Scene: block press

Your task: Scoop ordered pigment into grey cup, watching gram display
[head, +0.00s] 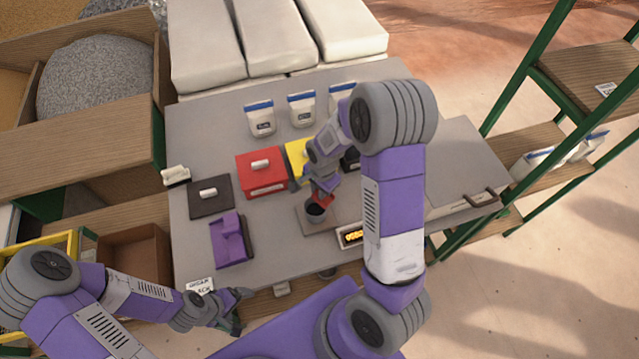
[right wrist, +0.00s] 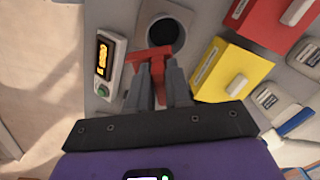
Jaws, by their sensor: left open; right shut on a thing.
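The grey cup (head: 316,212) stands on a square scale plate (head: 303,222) and its inside looks dark. My right gripper (head: 322,191) is shut on a red scoop (right wrist: 152,62) just beside and above the cup. In the right wrist view the scoop's head is at the near rim of the cup (right wrist: 163,36); I cannot tell what it holds. The gram display (head: 352,236) glows orange, also in the right wrist view (right wrist: 103,61), but its digits are unreadable. A red box (head: 262,172) and a yellow box (head: 296,150) stand behind. My left gripper (head: 238,312) is open and empty at the front edge.
Labelled bags (head: 260,119) line the back. A black box (head: 350,160) is partly hidden by my right arm. A small card (head: 200,287) hangs at the front edge.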

